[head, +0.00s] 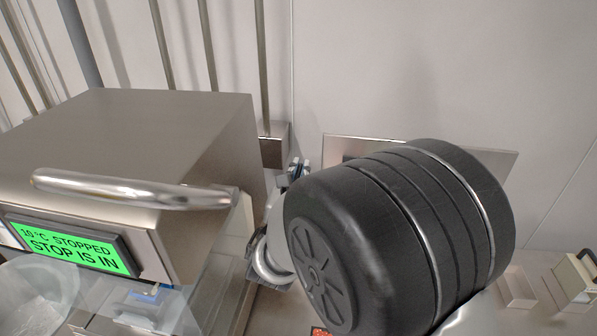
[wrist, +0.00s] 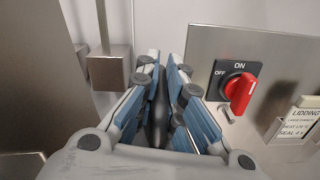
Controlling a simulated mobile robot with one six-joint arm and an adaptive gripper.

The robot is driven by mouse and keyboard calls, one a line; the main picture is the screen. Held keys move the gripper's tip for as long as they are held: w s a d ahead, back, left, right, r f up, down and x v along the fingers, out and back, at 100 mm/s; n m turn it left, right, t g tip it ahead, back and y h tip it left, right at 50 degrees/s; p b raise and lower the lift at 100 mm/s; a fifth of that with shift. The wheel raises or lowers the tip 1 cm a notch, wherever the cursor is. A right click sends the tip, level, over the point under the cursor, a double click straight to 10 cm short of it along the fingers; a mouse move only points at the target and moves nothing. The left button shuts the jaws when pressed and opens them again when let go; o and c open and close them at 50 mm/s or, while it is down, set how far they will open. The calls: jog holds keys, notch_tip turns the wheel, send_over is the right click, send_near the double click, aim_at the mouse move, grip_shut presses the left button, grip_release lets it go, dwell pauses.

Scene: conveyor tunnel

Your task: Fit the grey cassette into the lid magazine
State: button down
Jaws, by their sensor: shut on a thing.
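My gripper (wrist: 160,70) fills the middle of the wrist view, its blue-padded fingers closed on a slim dark, rounded thing (wrist: 157,115). I see this thing only end-on between the pads and cannot tell whether it is part of the grey cassette. In the head view my own dark arm joint hides most of the gripper; only small parts of it show beside the wall plate. A cream box with a dark handle (head: 576,276) stands at the far right of the head view. I cannot make out the lid magazine for certain.
A steel machine (head: 180,120) with a bar handle and a green display reading "10 °C STOPPED, STOP IS IN" stands at left. A clear cover (head: 205,290) is below it. In the wrist view, a red switch (wrist: 240,90) and a box labelled "LIDDING" (wrist: 297,125) are at right.

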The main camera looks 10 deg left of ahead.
jog(key=c, duration=1.9)
grip_release()
jog(key=shift+f, duration=0.1)
jog(key=shift+c, duration=0.2)
jog(key=shift+o, duration=1.2)
jog(key=shift+s, duration=0.35)
jog(key=shift+o, duration=0.2)
jog(key=s, duration=1.1)
jog(key=shift+s+d, duration=0.2)
jog(key=shift+d, duration=0.15)
